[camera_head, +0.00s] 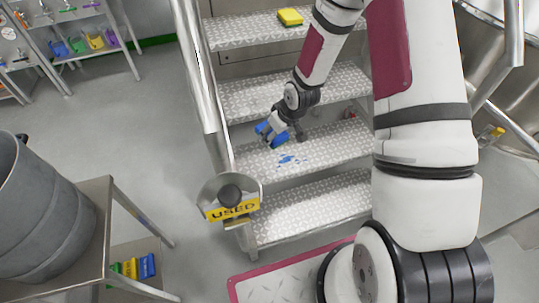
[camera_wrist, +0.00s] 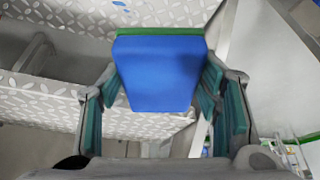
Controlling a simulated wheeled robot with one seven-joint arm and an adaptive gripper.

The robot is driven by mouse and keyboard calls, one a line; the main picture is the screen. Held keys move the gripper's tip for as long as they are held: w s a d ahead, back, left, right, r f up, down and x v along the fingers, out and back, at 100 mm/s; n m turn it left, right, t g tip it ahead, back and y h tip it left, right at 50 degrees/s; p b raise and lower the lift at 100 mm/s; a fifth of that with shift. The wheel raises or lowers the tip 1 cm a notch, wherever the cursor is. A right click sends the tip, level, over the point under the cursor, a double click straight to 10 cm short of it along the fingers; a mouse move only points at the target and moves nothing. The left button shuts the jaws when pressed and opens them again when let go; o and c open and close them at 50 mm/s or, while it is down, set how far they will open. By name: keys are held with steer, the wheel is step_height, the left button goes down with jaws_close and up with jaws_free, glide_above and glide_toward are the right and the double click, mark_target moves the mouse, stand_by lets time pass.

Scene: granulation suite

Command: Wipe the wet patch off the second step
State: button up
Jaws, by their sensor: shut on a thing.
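A blue wet patch (camera_head: 288,160) lies on the second step from the bottom (camera_head: 335,148) of the metal stairs, in the head view. My gripper (camera_head: 279,133) is shut on a blue sponge (camera_head: 276,141) with a green layer, just behind and left of the patch in the picture. In the wrist view the sponge (camera_wrist: 160,75) sits between the teal finger pads (camera_wrist: 165,105), its green edge at the top. A small blue spot (camera_wrist: 120,4) shows at the top edge there, beyond the sponge. I cannot tell whether the sponge touches the step.
A yellow sponge (camera_head: 290,17) lies on the top visible step. A round holder with a yellow USED label (camera_head: 232,209) stands at the stairs' left front. A handrail (camera_head: 197,70) runs along the left side.

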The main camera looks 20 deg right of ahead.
mark_target(307, 155)
steer(key=shift+n+y, duration=0.3)
steer(key=shift+n, duration=0.5)
steer(key=shift+w+d+f+b, duration=0.1)
steer(key=shift+w+f+b, duration=0.45)
steer(key=shift+f+b, duration=1.85)
steer(key=shift+w+a+f+b, duration=0.1)
steer(key=shift+w+f+b, duration=0.6)
steer(key=shift+f, duration=3.2)
steer(key=shift+w+d+f+b, duration=0.1)
steer(key=shift+w+f+b, duration=0.25)
steer(key=shift+f+b, duration=2.15)
steer(key=shift+f, duration=1.6)
steer(key=shift+d, duration=0.1)
steer(key=shift+d+r, duration=0.15)
steer(key=shift+d, duration=1.35)
steer(key=shift+s+d+f+p, duration=0.15)
steer(key=shift+d+p, duration=0.1)
steer(key=shift+d, duration=1.5)
steer(key=shift+d+f+p, duration=0.15)
steer(key=shift+d+p, duration=0.1)
steer(key=shift+d, duration=1.5)
steer(key=shift+d+r+p, duration=0.2)
steer(key=shift+d+p, duration=0.4)
steer(key=shift+d, duration=2.35)
steer(key=shift+f, duration=0.1)
